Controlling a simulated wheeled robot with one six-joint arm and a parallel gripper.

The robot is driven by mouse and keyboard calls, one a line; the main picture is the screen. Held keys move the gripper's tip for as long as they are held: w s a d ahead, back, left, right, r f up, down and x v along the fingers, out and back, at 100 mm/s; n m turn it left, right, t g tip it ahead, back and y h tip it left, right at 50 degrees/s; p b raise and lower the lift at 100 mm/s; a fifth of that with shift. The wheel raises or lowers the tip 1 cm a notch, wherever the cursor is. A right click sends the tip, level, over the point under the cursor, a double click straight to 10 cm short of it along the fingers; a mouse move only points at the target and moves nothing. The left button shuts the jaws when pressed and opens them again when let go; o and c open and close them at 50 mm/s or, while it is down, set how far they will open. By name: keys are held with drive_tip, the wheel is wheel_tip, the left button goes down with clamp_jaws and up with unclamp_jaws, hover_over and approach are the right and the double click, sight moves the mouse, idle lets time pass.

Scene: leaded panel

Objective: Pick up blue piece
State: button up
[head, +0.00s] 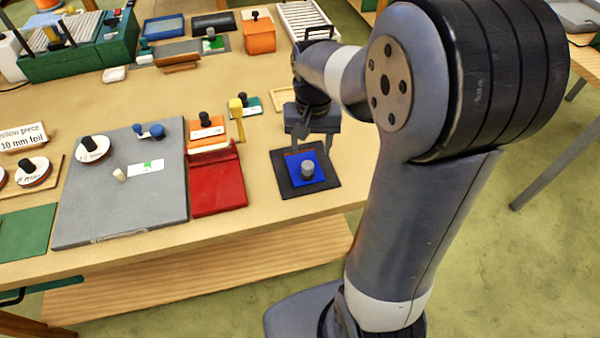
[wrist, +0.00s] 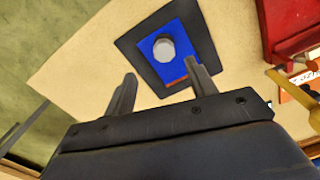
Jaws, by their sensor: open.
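The blue piece (head: 318,177) is a flat blue square with a grey knob (head: 308,168) on top. It lies on a black square mat (head: 288,186) near the table's front edge. In the wrist view the blue piece (wrist: 183,62) and its pale knob (wrist: 164,49) show ahead of the fingers, with a red strip along one edge. My gripper (head: 313,150) is open and empty, above the far side of the blue piece. In the wrist view its two fingers (wrist: 160,88) are spread apart, and the knob is not between them.
A red tray (head: 218,188) stands left of the mat, with a yellow-handled tool (head: 237,115) behind it. Further left is a grey board (head: 120,205) with several small items. An orange block (head: 207,133) with a black knob sits behind the tray. Bare tabletop surrounds the mat.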

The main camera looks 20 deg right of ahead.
sight(308, 164)
drive_tip(key=f, duration=0.7)
drive_tip(key=shift+a+f+p, duration=0.3)
drive_tip(key=shift+a+p, duration=0.1)
drive_tip(key=c, duration=1)
wheel_tip(308, 164, up, 10)
drive_tip(key=shift+r, duration=0.1)
drive_tip(key=shift+o, duration=1.4)
drive_tip(key=shift+c, duration=1.4)
